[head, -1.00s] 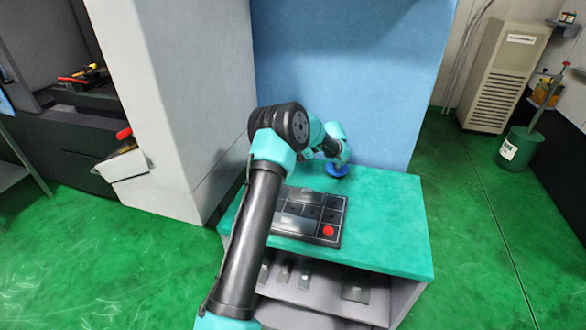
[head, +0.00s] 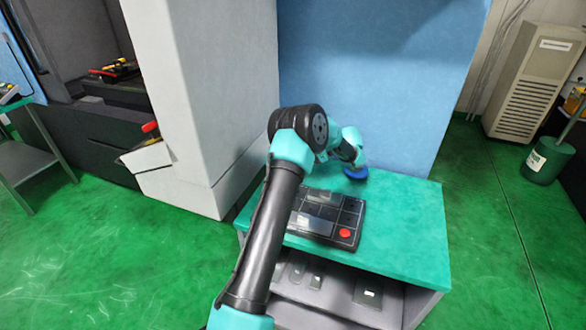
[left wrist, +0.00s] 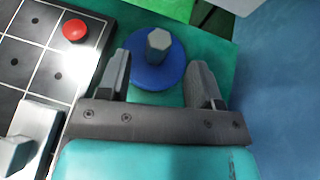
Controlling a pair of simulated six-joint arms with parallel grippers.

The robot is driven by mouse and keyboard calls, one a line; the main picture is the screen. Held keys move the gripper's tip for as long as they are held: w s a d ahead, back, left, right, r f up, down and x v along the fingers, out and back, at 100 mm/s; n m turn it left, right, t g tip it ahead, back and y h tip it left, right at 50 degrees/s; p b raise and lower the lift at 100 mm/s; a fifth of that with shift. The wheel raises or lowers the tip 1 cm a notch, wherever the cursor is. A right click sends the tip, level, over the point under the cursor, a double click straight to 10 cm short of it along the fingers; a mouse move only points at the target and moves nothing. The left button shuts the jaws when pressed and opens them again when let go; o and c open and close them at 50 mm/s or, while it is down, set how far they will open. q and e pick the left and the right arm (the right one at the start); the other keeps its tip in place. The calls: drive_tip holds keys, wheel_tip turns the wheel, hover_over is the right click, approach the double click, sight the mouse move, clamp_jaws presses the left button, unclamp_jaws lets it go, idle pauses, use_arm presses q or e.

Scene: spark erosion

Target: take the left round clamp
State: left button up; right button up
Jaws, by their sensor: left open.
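A blue round clamp (head: 355,173) stands on the teal top of the cabinet, behind the black tray. In the left wrist view it is a blue disc with a grey hexagonal post (left wrist: 158,42) rising from its middle. My left gripper (left wrist: 160,72) is open, its two grey fingers apart on either side of the near part of the disc. The post shows beyond the fingertips, and nothing is held. In the head view my left arm reaches over the tray to the clamp and its wrist hides the fingers and part of the disc. My right gripper is not in view.
The black gridded tray (head: 318,228) has a red round piece (head: 345,233) at its front right corner. A grey block (left wrist: 35,135) lies on the tray beside my gripper. A blue wall (head: 370,80) rises behind the cabinet top (head: 405,225), whose right part is clear.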

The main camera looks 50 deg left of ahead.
use_arm(q)
drive_tip(key=shift+x, duration=2.55)
drive_tip(key=shift+s+r, duration=0.1)
drive_tip(key=shift+r, duration=0.1)
clamp_jaws()
